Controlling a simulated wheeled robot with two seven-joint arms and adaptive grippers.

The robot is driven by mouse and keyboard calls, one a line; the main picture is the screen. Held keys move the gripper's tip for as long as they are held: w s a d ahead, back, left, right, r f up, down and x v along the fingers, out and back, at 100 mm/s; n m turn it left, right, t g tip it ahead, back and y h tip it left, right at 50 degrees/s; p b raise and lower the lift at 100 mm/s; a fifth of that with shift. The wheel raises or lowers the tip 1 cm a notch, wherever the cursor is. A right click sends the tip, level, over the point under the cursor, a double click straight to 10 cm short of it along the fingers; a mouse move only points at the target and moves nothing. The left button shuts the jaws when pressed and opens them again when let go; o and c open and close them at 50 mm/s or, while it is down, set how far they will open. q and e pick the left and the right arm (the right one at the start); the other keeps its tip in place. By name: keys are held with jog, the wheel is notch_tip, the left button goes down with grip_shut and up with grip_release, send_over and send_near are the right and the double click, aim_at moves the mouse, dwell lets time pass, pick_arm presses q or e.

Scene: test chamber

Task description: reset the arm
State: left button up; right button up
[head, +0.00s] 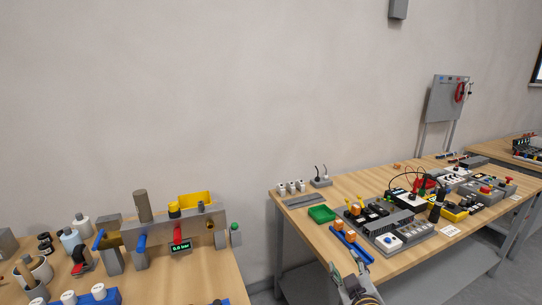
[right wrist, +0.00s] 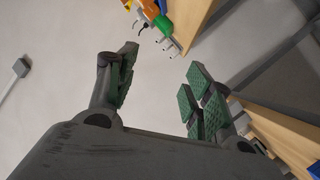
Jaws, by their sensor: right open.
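My right gripper (head: 349,271) shows at the bottom of the head view, in front of the near edge of the right workbench (head: 290,228). In the right wrist view its two green-padded fingers (right wrist: 160,90) are spread wide apart. Nothing is between them. My left gripper is in neither view.
The right workbench carries a green tray (head: 321,214), a grey module board and several small devices. The left workbench (head: 215,270) holds a pipe rig with a pressure display (head: 181,247) and blue and red handles. A gap separates the benches. A grey panel (head: 446,100) stands behind the right bench.

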jog(key=s+d+f+m+g, duration=0.1)
jog(key=s+f+m+g, duration=0.1)
jog(key=s+f+g, duration=0.6)
jog(key=s+f+m+g, duration=0.2)
jog(key=s+f+g, duration=0.2)
jog(key=s+f, duration=0.8)
jog(key=s+f+g, duration=0.1)
jog(key=s+f, duration=0.2)
jog(key=f, duration=1.3)
jog(key=s+f, duration=0.2)
jog(key=f, duration=1.3)
jog(key=s+d+f, duration=0.2)
jog(key=s+f, duration=0.7)
jog(key=s, duration=0.2)
jog(key=s+d+f+g, duration=0.1)
jog(key=s+d+f, duration=0.2)
jog(key=s+f, duration=0.7)
jog(key=shift+s+d+f, duration=0.2)
jog(key=shift+s+d, duration=0.1)
jog(key=shift+s, duration=0.1)
